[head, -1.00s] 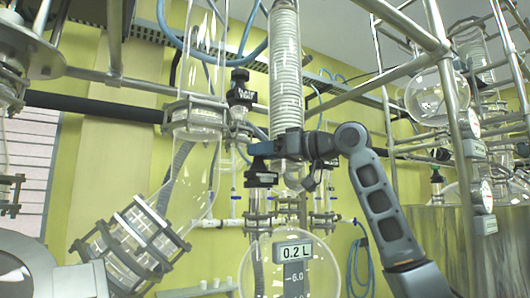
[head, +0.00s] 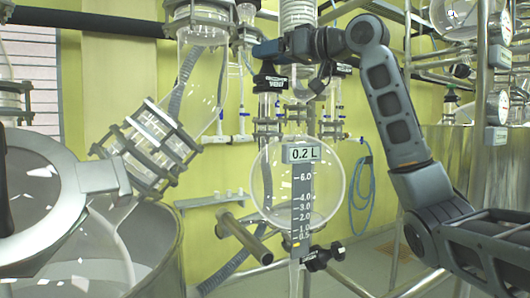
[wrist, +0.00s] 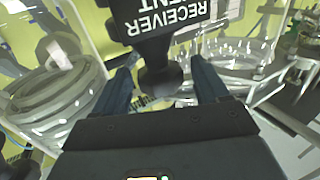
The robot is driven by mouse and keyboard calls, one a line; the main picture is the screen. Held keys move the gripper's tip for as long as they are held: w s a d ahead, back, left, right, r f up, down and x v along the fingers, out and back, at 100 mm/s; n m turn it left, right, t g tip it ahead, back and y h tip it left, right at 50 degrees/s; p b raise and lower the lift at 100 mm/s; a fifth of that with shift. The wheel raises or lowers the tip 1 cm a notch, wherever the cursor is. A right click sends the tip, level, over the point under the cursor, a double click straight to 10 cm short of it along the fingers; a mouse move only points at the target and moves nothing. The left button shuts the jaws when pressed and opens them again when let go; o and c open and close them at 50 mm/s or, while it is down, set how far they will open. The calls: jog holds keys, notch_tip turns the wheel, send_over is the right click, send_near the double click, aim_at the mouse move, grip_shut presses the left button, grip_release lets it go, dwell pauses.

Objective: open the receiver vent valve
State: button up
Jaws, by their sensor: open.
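The receiver vent valve (wrist: 165,30) is black with a white "RECEIVER VENT" label, upside down in the wrist view. Its black stem and rounded knob reach down between my fingers. In the head view the valve (head: 270,82) sits on top of a glass neck above the round receiver flask (head: 263,183). My gripper (wrist: 161,68) is open, one blue finger on each side of the knob, with gaps visible. In the head view my gripper (head: 266,48) is just above the valve, and the fingers partly hide its top.
Another black valve (head: 325,258) is at the flask's bottom. Clamped glass tubing (head: 150,148) stands left, and metal frame posts (head: 480,130) stand right. Glassware crowds both sides of the gripper.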

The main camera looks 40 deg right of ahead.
jog(key=m+h+b, duration=0.1)
jog(key=h, duration=0.2)
jog(key=m+h+b, duration=0.2)
jog(key=shift+s+a+f+h, duration=0.1)
jog(key=shift+a+f+h, duration=0.1)
jog(key=shift+h, duration=0.2)
jog(key=m+h, duration=0.1)
jog(key=m+h+b, duration=0.1)
jog(key=shift+a+r+g+h, duration=0.1)
jog(key=shift+r+g+h, duration=0.1)
jog(key=shift+g+h, duration=0.1)
jog(key=shift+m+h, duration=0.4)
jog(key=shift+h, duration=0.1)
jog(key=shift+a+m+g+h+b, duration=0.2)
jog(key=shift+m+g+h+b, duration=0.25)
jog(key=shift+h, duration=0.25)
